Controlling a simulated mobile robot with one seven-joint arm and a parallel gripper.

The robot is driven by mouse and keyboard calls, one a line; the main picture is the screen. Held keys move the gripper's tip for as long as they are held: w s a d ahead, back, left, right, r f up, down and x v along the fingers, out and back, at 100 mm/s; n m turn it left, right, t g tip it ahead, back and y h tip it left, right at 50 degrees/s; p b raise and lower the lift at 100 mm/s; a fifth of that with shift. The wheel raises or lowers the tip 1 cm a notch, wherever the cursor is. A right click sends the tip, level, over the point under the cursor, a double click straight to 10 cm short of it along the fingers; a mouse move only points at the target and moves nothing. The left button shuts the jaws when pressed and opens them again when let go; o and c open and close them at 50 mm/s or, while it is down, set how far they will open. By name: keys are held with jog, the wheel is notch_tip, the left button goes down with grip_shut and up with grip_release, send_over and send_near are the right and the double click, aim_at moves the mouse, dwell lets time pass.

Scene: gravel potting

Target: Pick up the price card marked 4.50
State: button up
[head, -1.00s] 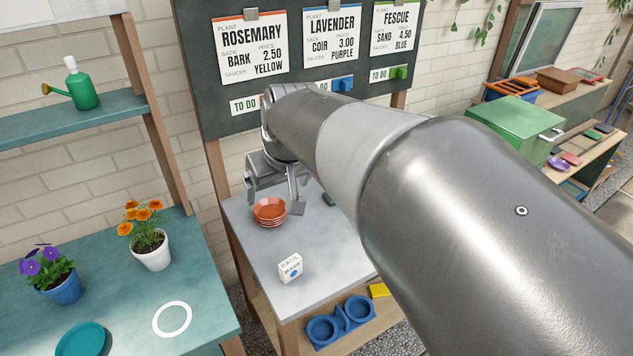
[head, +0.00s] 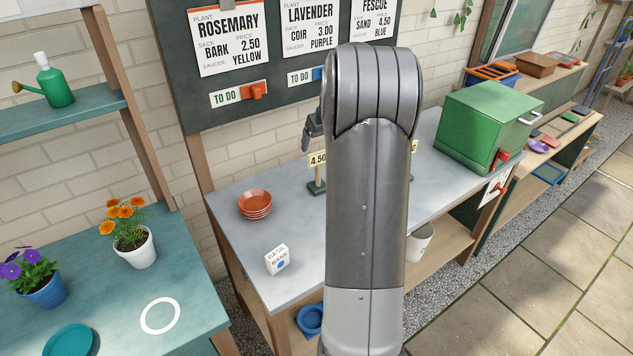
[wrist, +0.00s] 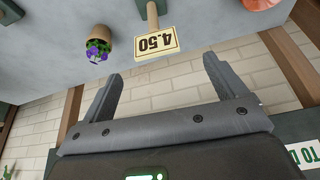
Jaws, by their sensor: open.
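The price card marked 4.50 (head: 318,160) is a small cream card on a post with a dark green base, standing on the grey table. In the wrist view the card (wrist: 157,43) appears upside down, just beyond the fingertips and roughly centred between them. My gripper (wrist: 161,68) is open and empty, with its two grey fingers spread wide and apart from the card. In the head view only a dark part of my gripper (head: 312,130) shows, just above the card; my arm hides the rest.
Orange saucers (head: 255,204) are stacked left of the card, with a white box (head: 277,259) nearer the front. A purple-flowered pot (wrist: 97,48) is beside the card in the wrist view. A green box (head: 485,125) stands at right. A board (head: 170,60) rises behind the table.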

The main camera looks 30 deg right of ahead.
aim_at(319, 155)
jog(key=x, duration=1.1)
jog(key=shift+d+f, duration=0.2)
jog(key=shift+d, duration=0.05)
jog(key=shift+s, duration=0.1)
jog(key=c, duration=1.5)
jog(key=shift+r, duration=0.15)
jog(key=shift+c, duration=0.2)
